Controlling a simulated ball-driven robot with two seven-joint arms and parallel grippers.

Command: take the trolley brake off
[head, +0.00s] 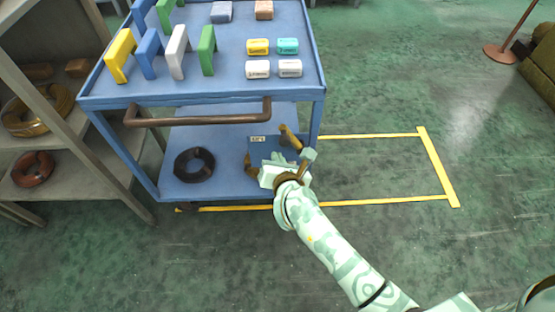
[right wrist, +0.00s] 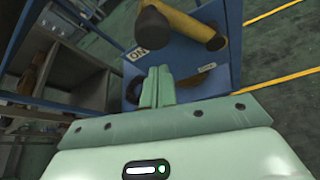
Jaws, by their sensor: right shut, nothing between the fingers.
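The blue trolley (head: 205,97) stands ahead with a brown handle bar (head: 200,118) across its near end. A yellow brake lever (head: 291,137) with dark ends is on a blue plate at the trolley's lower right; the right wrist view also shows the lever (right wrist: 185,20). Two small pale labels, one at the left (right wrist: 138,53) and one at the right (right wrist: 207,67), sit below it. The lever's dark knob is toward the left label. My right gripper (head: 278,160) is shut and empty, just below the lever; its fingers (right wrist: 158,85) appear apart from it. My left gripper is out of view.
Colored blocks and small labelled boxes stand on the trolley's top. A dark coil (head: 194,165) lies on its lower shelf. A grey shelf rack (head: 75,125) stands close at left. Yellow floor lines (head: 440,165) mark clear floor at right.

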